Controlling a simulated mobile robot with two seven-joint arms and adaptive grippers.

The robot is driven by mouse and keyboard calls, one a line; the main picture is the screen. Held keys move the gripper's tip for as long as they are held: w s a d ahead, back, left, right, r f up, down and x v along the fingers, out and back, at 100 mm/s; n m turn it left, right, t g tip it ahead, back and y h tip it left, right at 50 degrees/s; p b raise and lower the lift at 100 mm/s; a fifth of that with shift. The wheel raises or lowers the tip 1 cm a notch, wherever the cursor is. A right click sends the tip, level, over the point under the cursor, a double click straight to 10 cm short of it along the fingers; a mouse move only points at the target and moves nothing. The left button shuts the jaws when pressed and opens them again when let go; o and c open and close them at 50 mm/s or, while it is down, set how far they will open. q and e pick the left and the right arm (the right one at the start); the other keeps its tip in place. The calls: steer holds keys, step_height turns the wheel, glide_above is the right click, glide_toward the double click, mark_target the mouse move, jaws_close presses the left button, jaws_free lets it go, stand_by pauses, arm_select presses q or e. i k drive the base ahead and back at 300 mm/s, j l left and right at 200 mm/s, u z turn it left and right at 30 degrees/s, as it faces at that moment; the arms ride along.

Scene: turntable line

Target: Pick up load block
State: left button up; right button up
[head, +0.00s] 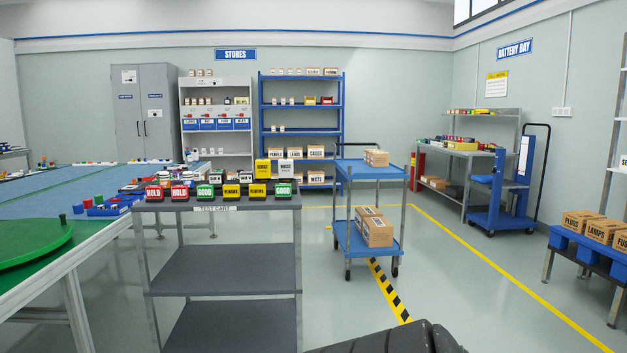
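A grey test cart (215,205) stands ahead of me, left of centre. Small labelled blocks line the front of its top: red blocks marked HOLD (154,193), green blocks marked GOOD (205,191) and yellow blocks (231,191). Behind them at the right rise a taller yellow block (262,168) and a white block (284,169); their lettering is too small to read surely. Dark items sit behind the row, partly hidden. I cannot tell which of these is the load block. Neither gripper shows; only a dark part of my arm is at the bottom edge.
A green turntable (35,237) and a long table (110,185) with small coloured parts are at the left. A blue trolley (371,170) with cartons stands right of the cart. A blue shelf rack (300,105) is behind. The floor between trolley and right-hand carton bench (588,242) is clear.

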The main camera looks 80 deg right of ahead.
mark_target(246, 178)
steer(key=z, duration=2.15)
steer(key=i+j+z, duration=0.1)
steer(key=j, duration=0.2)
steer(key=i+j+z, duration=0.15)
steer(key=j, duration=0.2)
steer(key=i+j+z, duration=0.1)
steer(key=j, duration=0.2)
steer(key=i, duration=0.05)
